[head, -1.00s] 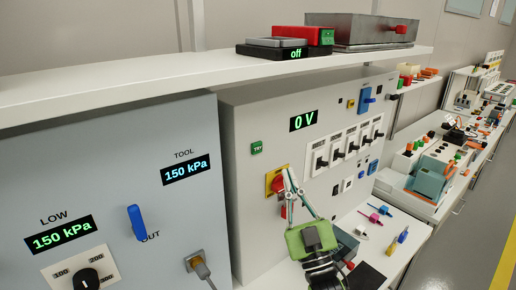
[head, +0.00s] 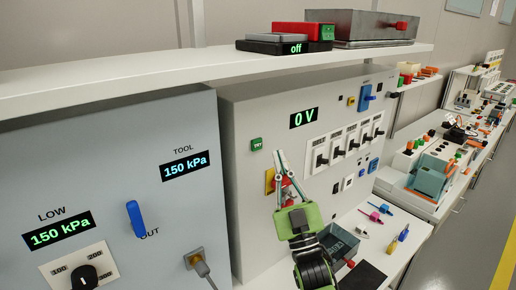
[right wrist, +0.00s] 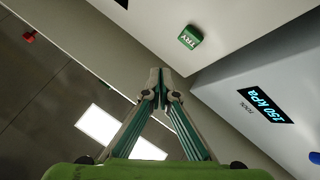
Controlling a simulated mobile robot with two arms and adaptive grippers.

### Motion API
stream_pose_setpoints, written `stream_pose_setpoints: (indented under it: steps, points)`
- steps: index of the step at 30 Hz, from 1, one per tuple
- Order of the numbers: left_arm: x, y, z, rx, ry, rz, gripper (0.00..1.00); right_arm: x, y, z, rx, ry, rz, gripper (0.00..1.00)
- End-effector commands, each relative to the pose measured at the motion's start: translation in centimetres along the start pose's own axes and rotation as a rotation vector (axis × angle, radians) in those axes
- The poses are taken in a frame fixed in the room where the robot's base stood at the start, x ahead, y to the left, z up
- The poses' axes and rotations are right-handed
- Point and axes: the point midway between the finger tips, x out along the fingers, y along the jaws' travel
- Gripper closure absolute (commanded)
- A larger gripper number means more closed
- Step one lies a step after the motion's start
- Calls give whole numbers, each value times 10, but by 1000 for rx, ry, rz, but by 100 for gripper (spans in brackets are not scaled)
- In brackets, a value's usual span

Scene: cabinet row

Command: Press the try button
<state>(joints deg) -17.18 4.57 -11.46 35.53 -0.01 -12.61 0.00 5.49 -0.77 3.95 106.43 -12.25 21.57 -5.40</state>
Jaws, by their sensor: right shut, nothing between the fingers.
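The try button (head: 256,144) is a small green square labelled TRY on the white cabinet front (head: 240,190), left of the 0 V display (head: 303,118). In the right wrist view the try button (right wrist: 190,37) shows above and right of the fingertips, with a gap between. My right gripper (head: 279,153) is shut and empty, its fingertips pointing up, a little right of and below the button in the head view. The shut fingertips also show in the right wrist view (right wrist: 158,75). My left gripper is not in view.
A red knob on a yellow plate (head: 270,181) sits partly behind my right gripper. A row of black switches (head: 350,140) lies to the right. A grey-blue cabinet (head: 110,150) with 150 kPa displays stands left. A white shelf (head: 150,85) runs above.

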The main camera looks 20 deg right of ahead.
Motion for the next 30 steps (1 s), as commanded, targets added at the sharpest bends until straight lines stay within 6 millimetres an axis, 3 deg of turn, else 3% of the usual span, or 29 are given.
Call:
stream_pose_setpoints:
  steps: [12, 30]
  points:
    - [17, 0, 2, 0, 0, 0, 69, 30, -23, 23, 0, 1, 0, 100]
    - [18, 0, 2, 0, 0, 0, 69, 33, -24, 24, -1, -1, 0, 100]
